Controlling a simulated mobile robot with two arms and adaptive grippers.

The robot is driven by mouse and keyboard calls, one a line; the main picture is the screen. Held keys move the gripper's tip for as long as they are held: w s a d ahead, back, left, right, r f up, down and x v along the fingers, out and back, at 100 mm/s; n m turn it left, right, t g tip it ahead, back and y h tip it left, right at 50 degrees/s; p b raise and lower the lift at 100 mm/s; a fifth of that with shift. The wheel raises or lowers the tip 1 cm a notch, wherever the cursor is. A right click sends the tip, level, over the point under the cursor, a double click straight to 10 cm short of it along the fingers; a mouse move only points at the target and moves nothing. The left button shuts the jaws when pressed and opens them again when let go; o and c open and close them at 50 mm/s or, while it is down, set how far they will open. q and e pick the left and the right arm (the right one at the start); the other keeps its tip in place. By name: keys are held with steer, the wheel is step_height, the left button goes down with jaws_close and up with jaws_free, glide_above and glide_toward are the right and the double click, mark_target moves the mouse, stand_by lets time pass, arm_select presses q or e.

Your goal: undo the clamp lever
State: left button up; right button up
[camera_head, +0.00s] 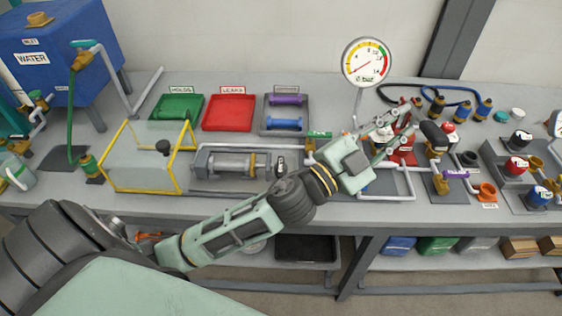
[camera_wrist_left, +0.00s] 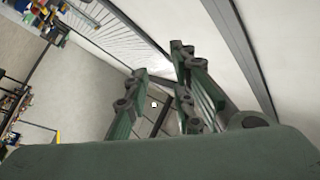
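My left gripper (camera_head: 398,122) reaches in from the left over the right half of the bench, beside a red piece of equipment (camera_head: 404,156). Its fingers stand apart, and the left wrist view shows a gap between them (camera_wrist_left: 162,65) with nothing held. A thick black handle-like part (camera_head: 434,134) stands just right of the gripper, apart from it as far as I can see. I cannot tell for sure which part is the clamp lever; the fingers and wrist hide some of the fittings there. My right gripper is not in view.
A round gauge (camera_head: 367,62) stands behind the gripper. White pipes (camera_head: 402,196) run in front of it. Valves with red and blue caps (camera_head: 519,139) are to the right. A green tray (camera_head: 177,107), a red tray (camera_head: 229,112) and a yellow-framed guard (camera_head: 146,165) are left.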

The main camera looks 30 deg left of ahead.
arm_select(q)
steer(key=s+d+r+m+g+h, duration=0.3)
steer(key=d+m+g+h, duration=0.5)
steer(key=m, duration=0.3)
steer(key=m+g+y, duration=0.6)
steer(key=g+y, duration=0.5)
steer(key=y, duration=0.5)
glide_above(281, 167)
step_height(281, 167, down, 18)
steer(key=shift+a+f+y, duration=0.15)
steer(key=shift+a+y, duration=0.1)
steer(key=shift+y, duration=0.05)
step_height(281, 167, down, 7)
steer(key=shift+d+f+p, duration=0.1)
steer(key=shift+p, duration=1)
steer(key=shift+f, duration=0.1)
